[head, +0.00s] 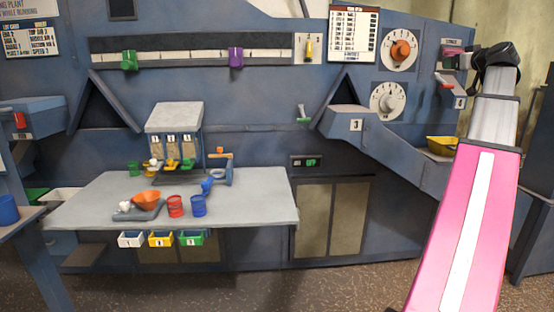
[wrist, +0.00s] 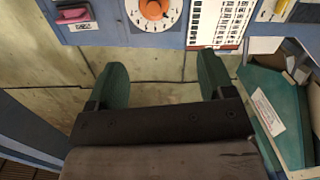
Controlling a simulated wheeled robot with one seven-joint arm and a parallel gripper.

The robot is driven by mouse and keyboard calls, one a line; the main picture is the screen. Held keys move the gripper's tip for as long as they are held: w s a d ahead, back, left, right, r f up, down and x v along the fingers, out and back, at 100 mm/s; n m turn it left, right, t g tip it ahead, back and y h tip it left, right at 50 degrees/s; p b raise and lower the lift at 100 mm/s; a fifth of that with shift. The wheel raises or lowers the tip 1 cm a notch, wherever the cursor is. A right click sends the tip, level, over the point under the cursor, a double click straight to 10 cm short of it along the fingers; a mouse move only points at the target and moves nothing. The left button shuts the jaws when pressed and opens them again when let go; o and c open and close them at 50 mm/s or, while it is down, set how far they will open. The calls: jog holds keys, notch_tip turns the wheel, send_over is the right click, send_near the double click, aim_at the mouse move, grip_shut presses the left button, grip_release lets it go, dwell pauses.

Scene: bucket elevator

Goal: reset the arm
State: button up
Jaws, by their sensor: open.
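My arm shows pink and white at the right of the head view, raised in front of the machine. Its end is dark and sits near the upper right, and the fingers are not clear there. In the wrist view my gripper (wrist: 163,82) has its two green fingers wide apart, with nothing between them. Beyond the fingers is a bare yellowish wall panel.
An orange dial (head: 401,50) and a grey dial (head: 388,100) are left of my arm's end. A yellow bucket (head: 441,144) is close to the arm's left side. A grey table (head: 250,193) holds a scale, buckets and small containers. The floor in front is clear.

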jog(key=w+a+f+m+g, duration=0.1)
jog(key=w+a+f+g, duration=0.15)
jog(key=a+f, duration=0.9)
jog(key=w+a+f+g+y, duration=0.1)
jog(key=a+f+g, duration=0.25)
jog(key=f, duration=1.45)
jog(key=w+a+f+m+g, duration=0.1)
jog(key=a+f+g, duration=0.2)
jog(key=a+f, duration=0.85)
jog(key=s+a+f+g+h, duration=0.1)
jog(key=s+a+f, duration=0.4)
jog(key=f, duration=0.6)
jog(key=s+a+f+g+h, duration=0.1)
jog(key=s+a+f+g, duration=0.3)
jog(key=s+f, duration=0.5)
jog(key=s+a+f+g, duration=0.3)
jog(key=s+a+f, duration=0.4)
jog(key=f, duration=0.6)
jog(key=shift+a+f+m+h, duration=0.2)
jog(key=shift+a+m+h, duration=0.2)
jog(key=shift+a, duration=0.05)
